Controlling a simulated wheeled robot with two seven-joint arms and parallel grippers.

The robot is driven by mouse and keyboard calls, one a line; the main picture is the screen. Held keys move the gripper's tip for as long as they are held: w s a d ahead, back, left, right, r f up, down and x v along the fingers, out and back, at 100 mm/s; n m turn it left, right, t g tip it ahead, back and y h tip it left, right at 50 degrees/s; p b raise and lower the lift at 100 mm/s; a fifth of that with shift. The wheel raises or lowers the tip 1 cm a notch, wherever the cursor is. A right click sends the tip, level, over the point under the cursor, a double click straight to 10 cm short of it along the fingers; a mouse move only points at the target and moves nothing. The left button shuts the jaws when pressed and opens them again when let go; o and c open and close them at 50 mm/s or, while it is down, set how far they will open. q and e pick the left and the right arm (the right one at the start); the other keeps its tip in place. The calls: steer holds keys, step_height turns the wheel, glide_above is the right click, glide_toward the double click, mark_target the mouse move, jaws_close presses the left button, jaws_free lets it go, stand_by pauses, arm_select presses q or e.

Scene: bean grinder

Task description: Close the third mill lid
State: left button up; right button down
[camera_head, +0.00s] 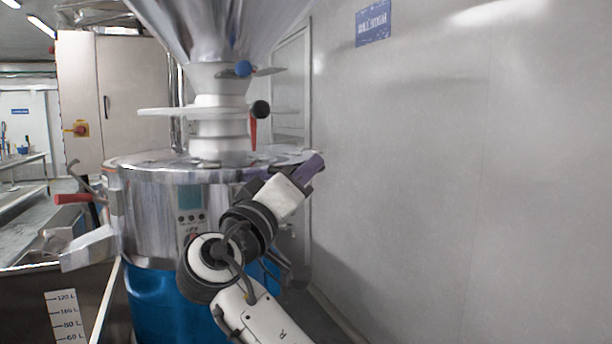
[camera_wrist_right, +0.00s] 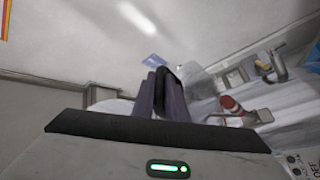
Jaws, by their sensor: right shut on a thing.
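The mill (camera_head: 150,215) stands in the head view as a shiny steel drum on a blue lower part. Its flat round lid (camera_head: 140,160) lies across the drum top, with a white neck and a steel hopper above it. My right gripper (camera_head: 312,168) is at the lid's right edge. In the right wrist view its purple fingers (camera_wrist_right: 158,98) are close together on a dark part (camera_wrist_right: 164,82), which looks like a black handle. My arm hides what it grips in the head view. My left gripper is not in view.
A red-handled clamp (camera_head: 72,199) is at the drum's left side. The neck bears a black knob (camera_head: 260,109) and a red lever (camera_head: 253,134). A grey wall (camera_head: 460,180) stands close on the right. A steel bin with volume marks (camera_head: 65,318) is at lower left.

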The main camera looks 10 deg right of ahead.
steer(key=shift+r, duration=0.4)
steer(key=c, duration=1.8)
jaws_free()
steer(key=shift+w+f, duration=0.1)
steer(key=shift+o, duration=0.2)
steer(key=shift+f, duration=0.1)
